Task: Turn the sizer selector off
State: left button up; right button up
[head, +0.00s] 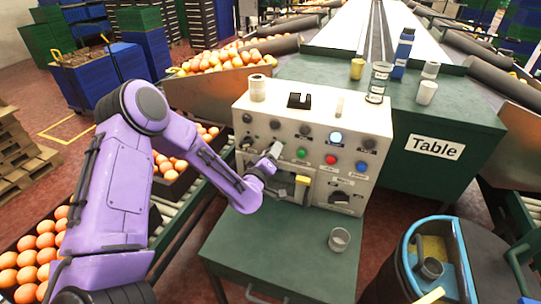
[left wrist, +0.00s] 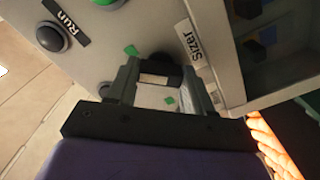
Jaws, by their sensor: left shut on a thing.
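The sizer selector (left wrist: 168,66) is a dark knob on the pale control panel (head: 262,104), beside a "Sizer" label (left wrist: 190,42) in the left wrist view. My left gripper (head: 273,153) reaches the left part of the panel front in the head view. In the left wrist view my left gripper (left wrist: 160,84) is shut on the selector, one finger on each side of it. The fingers hide part of the knob, so I cannot read its setting. My right gripper is not in view.
A "Run" label (left wrist: 70,28) sits by another knob (left wrist: 52,38). A cup (head: 339,239) stands on the green bench (head: 270,250). Orange crates lie left.

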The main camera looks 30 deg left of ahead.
pick_arm(q)
jog(key=shift+n+b, duration=1.35)
jog(key=shift+n, duration=2.75)
jog(key=o, duration=1)
jog(key=shift+o, duration=0.2)
jog(key=b+v, duration=0.1)
jog(key=v, duration=0.9)
jog(key=shift+s, duration=0.25)
jog(key=shift+d+f, duration=0.1)
jog(key=shift+d, duration=0.1)
